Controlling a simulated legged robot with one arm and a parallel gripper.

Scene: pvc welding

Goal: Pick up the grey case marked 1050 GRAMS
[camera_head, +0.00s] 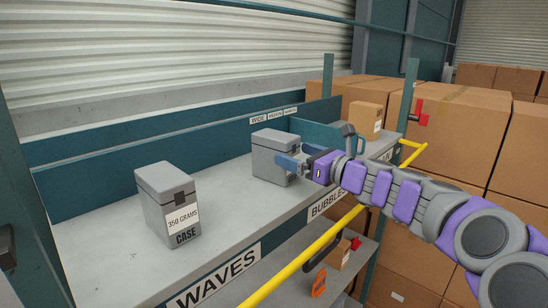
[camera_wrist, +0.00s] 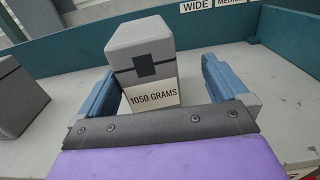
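The grey case marked 1050 GRAMS (camera_wrist: 146,66) stands upright on the shelf, its label facing my gripper in the wrist view. In the head view this case (camera_head: 268,155) is partly hidden by my gripper (camera_head: 289,163). My gripper (camera_wrist: 162,88) is open, with one blue finger on each side of the case. Gaps show between the fingers and the case in the wrist view. Another grey case marked 350 GRAMS (camera_head: 168,203) stands to the left on the same shelf; its side shows at the left edge of the wrist view (camera_wrist: 15,98).
The grey shelf (camera_head: 110,245) has a teal back panel (camera_head: 100,175) and a yellow rail (camera_head: 300,258) along its front. A small cardboard box (camera_head: 365,119) stands farther right. Large cartons (camera_head: 455,135) are stacked at right. Shelf between the two cases is clear.

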